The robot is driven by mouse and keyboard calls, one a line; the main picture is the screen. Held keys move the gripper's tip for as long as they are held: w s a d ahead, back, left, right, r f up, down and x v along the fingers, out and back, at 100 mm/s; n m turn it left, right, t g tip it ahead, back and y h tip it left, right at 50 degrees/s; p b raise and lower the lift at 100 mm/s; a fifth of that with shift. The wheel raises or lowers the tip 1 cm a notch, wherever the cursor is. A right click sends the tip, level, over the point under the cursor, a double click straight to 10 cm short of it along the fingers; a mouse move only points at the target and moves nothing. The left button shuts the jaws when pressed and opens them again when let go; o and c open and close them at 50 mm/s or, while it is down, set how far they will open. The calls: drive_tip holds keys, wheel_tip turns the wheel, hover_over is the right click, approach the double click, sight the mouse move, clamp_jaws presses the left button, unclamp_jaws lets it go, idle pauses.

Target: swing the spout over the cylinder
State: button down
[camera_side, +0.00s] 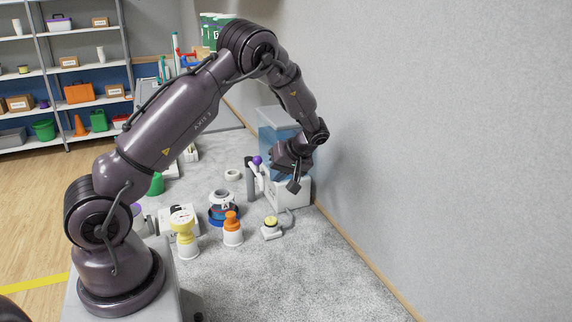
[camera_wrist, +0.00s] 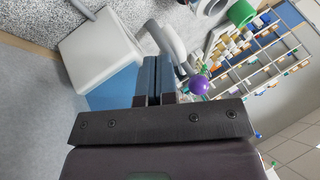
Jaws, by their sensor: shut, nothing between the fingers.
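The spout is a light grey curved pipe (camera_wrist: 171,42) with a purple ball (camera_wrist: 199,85) near it in the wrist view. In the side view the purple ball (camera_side: 257,160) is at the pipe, left of a white dispenser base (camera_side: 291,193) with a translucent blue tank (camera_side: 274,128). My gripper (camera_side: 294,186) is in front of the dispenser, to the right of the purple ball. Its fingers (camera_wrist: 160,78) are shut and empty, beside the pipe in the wrist view; I cannot tell whether they touch it. I cannot tell which item is the cylinder.
A wall (camera_side: 440,120) bounds the right side. The bench front right is clear.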

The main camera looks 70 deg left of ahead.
sight(262, 184)
drive_tip(key=shift+x, duration=1.15)
drive_tip(key=shift+s, duration=0.1)
drive_tip(key=shift+s+d+m+t+y, duration=0.15)
drive_tip(key=shift+s+m+t+y, duration=0.35)
drive_tip(key=shift+s+m, duration=0.6)
drive_tip(key=shift+s+a+m+t, duration=0.85)
drive_tip(key=shift+s+m, duration=0.4)
drive_tip(key=shift+s, duration=0.5)
drive_tip(key=shift+s+a+m+t, duration=0.85)
drive_tip(key=shift+s+m, duration=0.35)
drive_tip(key=shift+s, duration=0.6)
drive_tip(key=shift+s+a+m+t, duration=0.85)
drive_tip(key=shift+s+m, duration=0.4)
drive_tip(key=shift+s, duration=0.5)
